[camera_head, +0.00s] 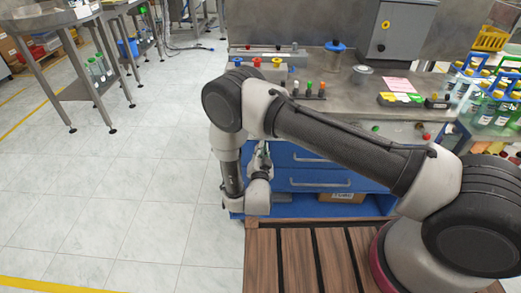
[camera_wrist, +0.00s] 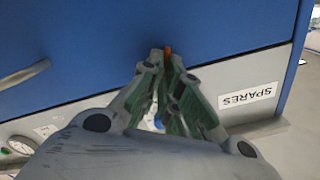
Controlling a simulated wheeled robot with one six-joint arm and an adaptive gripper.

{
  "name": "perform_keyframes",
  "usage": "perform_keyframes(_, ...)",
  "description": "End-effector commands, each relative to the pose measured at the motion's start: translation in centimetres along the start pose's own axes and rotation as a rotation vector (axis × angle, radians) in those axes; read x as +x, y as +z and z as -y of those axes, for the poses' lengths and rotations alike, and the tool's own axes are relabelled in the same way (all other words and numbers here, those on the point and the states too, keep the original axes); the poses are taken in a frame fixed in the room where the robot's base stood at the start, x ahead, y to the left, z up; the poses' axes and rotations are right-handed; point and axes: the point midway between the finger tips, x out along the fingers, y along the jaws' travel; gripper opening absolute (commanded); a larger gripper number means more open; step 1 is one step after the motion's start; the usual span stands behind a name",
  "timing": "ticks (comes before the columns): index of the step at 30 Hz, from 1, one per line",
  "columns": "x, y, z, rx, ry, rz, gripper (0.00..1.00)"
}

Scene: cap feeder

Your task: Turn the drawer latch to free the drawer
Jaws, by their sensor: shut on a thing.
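In the wrist view my gripper (camera_wrist: 166,66) is shut on a small orange piece (camera_wrist: 168,50), which looks like the drawer latch. Only its tip shows between the fingertips; the rest is hidden. It lies near the seam between a blue drawer front (camera_wrist: 130,30) and a pale grey strip (camera_wrist: 265,75). The latch's turn angle cannot be told. In the head view my arm covers much of the cabinet, and the latch is hidden. Blue drawers (camera_head: 290,180) with silver handles (camera_head: 320,184) show below the worktop and look closed.
A SPARES label (camera_wrist: 248,95) is on the grey strip, upside down in the wrist view. Another handle (camera_wrist: 25,75) lies left. Caps, jars and a grey control box (camera_head: 398,32) stand on the worktop (camera_head: 335,90). A bottle crate (camera_head: 490,95) is at right.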

Motion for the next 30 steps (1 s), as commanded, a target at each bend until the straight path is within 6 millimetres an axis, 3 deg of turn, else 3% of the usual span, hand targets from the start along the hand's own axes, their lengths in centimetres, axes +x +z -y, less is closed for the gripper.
perform_keyframes(18, 0.0, 0.2, -0.8, 0.579, 0.001, 0.001, 0.00)
perform_keyframes(30, 0.0, 0.5, -1.1, 0.865, 0.002, 0.000, 0.00)
